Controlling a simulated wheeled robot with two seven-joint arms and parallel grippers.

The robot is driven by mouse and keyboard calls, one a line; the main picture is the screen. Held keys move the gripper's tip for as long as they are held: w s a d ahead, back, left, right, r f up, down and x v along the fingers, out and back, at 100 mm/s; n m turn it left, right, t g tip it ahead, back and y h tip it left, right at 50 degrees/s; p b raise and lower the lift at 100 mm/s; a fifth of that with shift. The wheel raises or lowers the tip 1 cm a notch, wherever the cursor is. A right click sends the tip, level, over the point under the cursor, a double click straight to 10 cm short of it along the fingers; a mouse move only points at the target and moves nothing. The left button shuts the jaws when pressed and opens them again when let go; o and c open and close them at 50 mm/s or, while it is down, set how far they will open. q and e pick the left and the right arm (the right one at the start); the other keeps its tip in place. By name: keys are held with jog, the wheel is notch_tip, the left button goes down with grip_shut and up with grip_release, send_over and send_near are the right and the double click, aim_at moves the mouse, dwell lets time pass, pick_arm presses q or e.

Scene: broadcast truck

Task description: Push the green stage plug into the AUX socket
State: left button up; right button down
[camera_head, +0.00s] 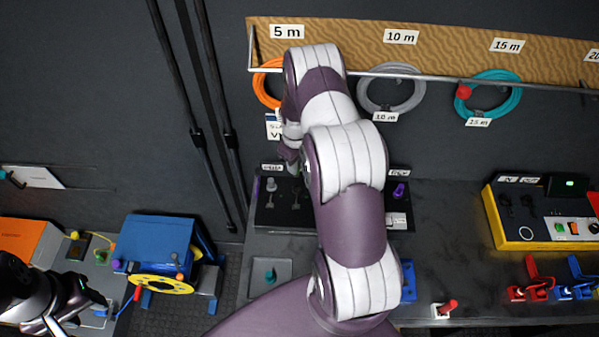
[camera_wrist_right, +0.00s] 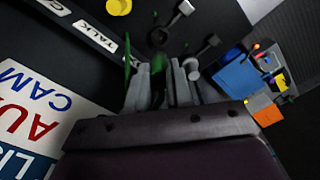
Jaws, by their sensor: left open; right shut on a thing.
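My right gripper (camera_wrist_right: 165,85) is shut on the green stage plug (camera_wrist_right: 158,68), seen in the right wrist view as a green piece between the grey fingers. Another green piece (camera_wrist_right: 127,50) shows just left of the fingers; I cannot tell whether it belongs to the plug. A sign reading AUX and CAM (camera_wrist_right: 35,105) stands at the left of that view. I cannot make out the AUX socket itself. In the head view my right arm covers the middle of the black panel (camera_head: 265,218), and its gripper (camera_head: 290,158) is mostly hidden. My left gripper (camera_head: 85,305) is open at the lower left, apart from the panel.
Orange (camera_head: 267,85), grey (camera_head: 365,95) and teal (camera_head: 512,100) cable coils hang on the back wall. A blue and yellow reel (camera_head: 160,250) stands left of the bench. A yellow box (camera_head: 500,220) and several red and blue connectors (camera_head: 538,285) are at the right.

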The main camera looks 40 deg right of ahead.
aim_at(297, 176)
jog(key=shift+s+a+r, duration=0.15)
jog(key=shift+s+a, duration=0.05)
jog(key=shift+s, duration=0.05)
jog(key=shift+w+d+f, duration=0.1)
jog(key=shift+d+f, duration=0.1)
jog(key=shift+d, duration=0.05)
jog(key=shift+f+b, duration=0.25)
jog(key=shift+b, duration=0.05)
notch_tip(297, 176, down, 4)
jog(key=b, duration=0.3)
jog(key=shift+a+f+b, duration=0.1)
jog(key=shift+f+b, duration=0.15)
jog(key=shift+b, duration=0.15)
jog(key=shift+f, duration=0.4)
jog(key=shift+r, duration=0.1)
jog(key=shift+b, duration=0.45)
jog(key=shift+f+b, duration=1)
jog(key=shift+f, duration=0.3)
